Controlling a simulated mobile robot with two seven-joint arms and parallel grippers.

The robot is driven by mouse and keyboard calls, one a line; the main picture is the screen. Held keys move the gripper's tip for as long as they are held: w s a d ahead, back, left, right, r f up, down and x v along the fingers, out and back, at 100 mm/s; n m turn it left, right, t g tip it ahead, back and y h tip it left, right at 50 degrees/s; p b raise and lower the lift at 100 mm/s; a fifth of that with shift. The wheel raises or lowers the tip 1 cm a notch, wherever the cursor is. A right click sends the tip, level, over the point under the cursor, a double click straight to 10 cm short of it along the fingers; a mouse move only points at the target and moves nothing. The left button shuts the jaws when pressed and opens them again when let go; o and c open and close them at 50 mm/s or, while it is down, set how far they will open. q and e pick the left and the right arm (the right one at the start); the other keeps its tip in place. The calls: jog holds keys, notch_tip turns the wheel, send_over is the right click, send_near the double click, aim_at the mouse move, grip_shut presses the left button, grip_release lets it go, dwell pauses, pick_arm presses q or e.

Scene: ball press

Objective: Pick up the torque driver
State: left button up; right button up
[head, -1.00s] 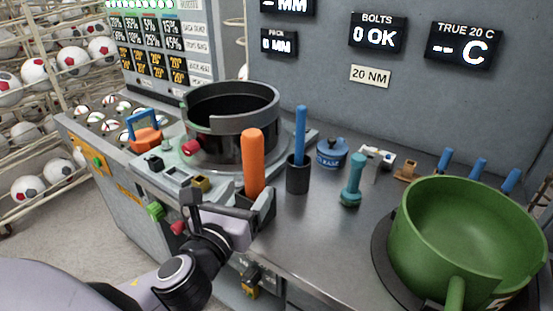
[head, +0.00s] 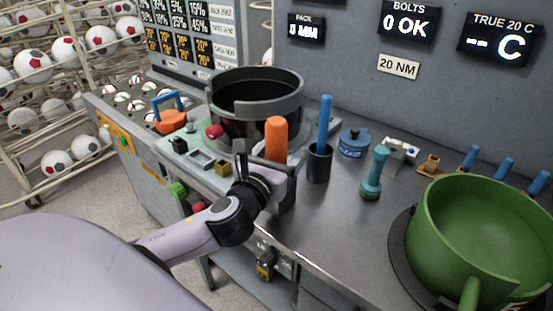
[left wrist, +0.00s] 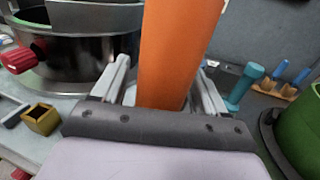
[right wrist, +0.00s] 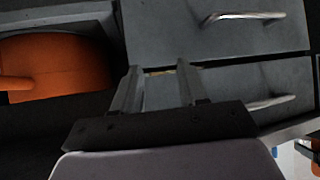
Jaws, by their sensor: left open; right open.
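A thick upright orange handle (head: 276,138), which I take to be the torque driver, stands on the bench in front of the black ring-shaped press; its lower end is hidden behind my left gripper. My left gripper (head: 270,172) is open at the handle. In the left wrist view the orange handle (left wrist: 178,45) rises between the two spread fingers of the left gripper (left wrist: 161,72); I cannot tell whether either finger touches it. My right gripper (right wrist: 158,67) is open and empty, in front of grey drawers, and is out of the head view.
The black press (head: 255,100) with a red knob stands close behind the handle. A dark cup (head: 319,164) holding a blue rod, a teal dumbbell-shaped tool (head: 374,172) and a green pot (head: 470,235) stand to the right. Drawers with metal handles (right wrist: 240,18) face the right wrist.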

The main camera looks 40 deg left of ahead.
pick_arm(q)
jog(key=c, duration=1.2)
jog(key=shift+r, duration=0.1)
jog(key=shift+r, duration=0.15)
